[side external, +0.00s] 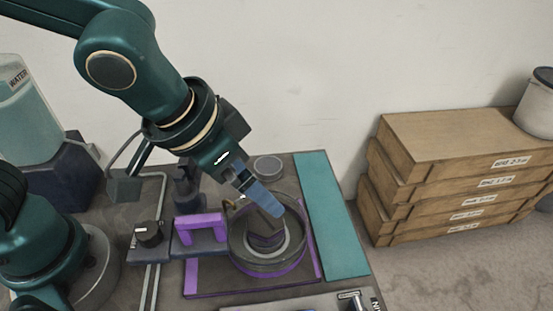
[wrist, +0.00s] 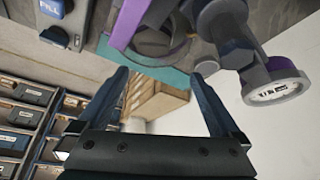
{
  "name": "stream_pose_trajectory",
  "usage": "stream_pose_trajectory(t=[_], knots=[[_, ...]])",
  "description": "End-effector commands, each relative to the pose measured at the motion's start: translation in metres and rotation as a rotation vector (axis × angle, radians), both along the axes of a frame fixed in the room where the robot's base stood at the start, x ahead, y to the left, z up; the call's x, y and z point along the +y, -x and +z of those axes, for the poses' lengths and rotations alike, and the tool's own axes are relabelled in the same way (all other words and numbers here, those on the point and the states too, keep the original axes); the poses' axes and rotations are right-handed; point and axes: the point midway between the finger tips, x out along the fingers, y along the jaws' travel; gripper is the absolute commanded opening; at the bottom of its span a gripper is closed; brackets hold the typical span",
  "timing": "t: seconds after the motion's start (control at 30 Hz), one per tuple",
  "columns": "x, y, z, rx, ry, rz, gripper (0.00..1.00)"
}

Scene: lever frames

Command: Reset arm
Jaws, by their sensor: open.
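My gripper (side external: 263,202) is in the middle of the side external view, tilted down to the right over a round dark basin (side external: 268,268) with a purple lower rim. A dark blocky piece in the basin is close to the fingertips; I cannot tell whether they touch it. In the wrist view my gripper (wrist: 160,78) shows two dark fingers spread wide, with nothing held between them.
A purple handle (side external: 201,228) stands left of the basin, beside a black knob (side external: 148,234). A water tank (side external: 27,103) is at the far left. Stacked wooden boxes (side external: 455,137) stand at the right. The teal strip (side external: 331,217) is bare.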

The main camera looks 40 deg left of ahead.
Motion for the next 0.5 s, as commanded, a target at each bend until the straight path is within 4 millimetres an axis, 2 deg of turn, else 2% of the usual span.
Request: stream_pose_trajectory(t=[0.1, 0.17, 0.2, 0.3, 0.5], knots=[[0.028, -0.035, 0.036, -0.129, 0.014, 0.009, 1.00], [0.050, -0.049, 0.059, -0.210, 0.001, 0.014, 1.00], [0.064, -0.047, 0.067, -0.236, -0.013, 0.023, 1.00], [0.089, -0.026, 0.071, -0.242, -0.038, 0.054, 1.00], [0.133, 0.016, 0.070, -0.254, -0.087, 0.131, 1.00]])
